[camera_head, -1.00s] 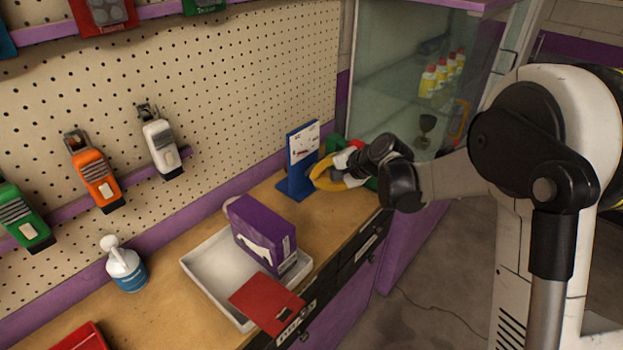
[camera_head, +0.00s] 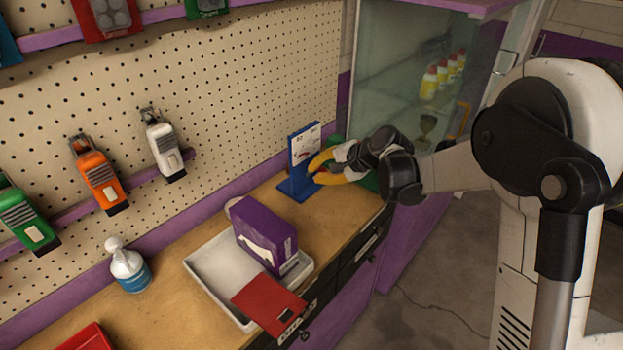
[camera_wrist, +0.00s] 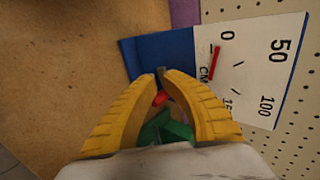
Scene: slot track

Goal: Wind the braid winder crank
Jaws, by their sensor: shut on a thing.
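The winder's blue stand (camera_head: 297,182) is at the back of the bench, with a white dial panel (camera_head: 304,145). In the wrist view the dial panel (camera_wrist: 255,60) reads 0, 50 and 100, with a red needle (camera_wrist: 214,63) near the 0. My gripper (camera_head: 314,175) reaches in from the right, its yellow fingers beside the stand. In the wrist view my gripper (camera_wrist: 163,76) has its tips closed around a small dark crank part (camera_wrist: 160,71). A red piece (camera_wrist: 160,98) and a green part (camera_wrist: 165,128) show between the fingers. The rest of the crank is hidden.
A white tray (camera_head: 205,263) holds a purple box (camera_head: 265,236) and a red piece (camera_head: 268,305). A glass cabinet (camera_head: 400,60) stands behind my gripper. Bench between tray and stand is clear.

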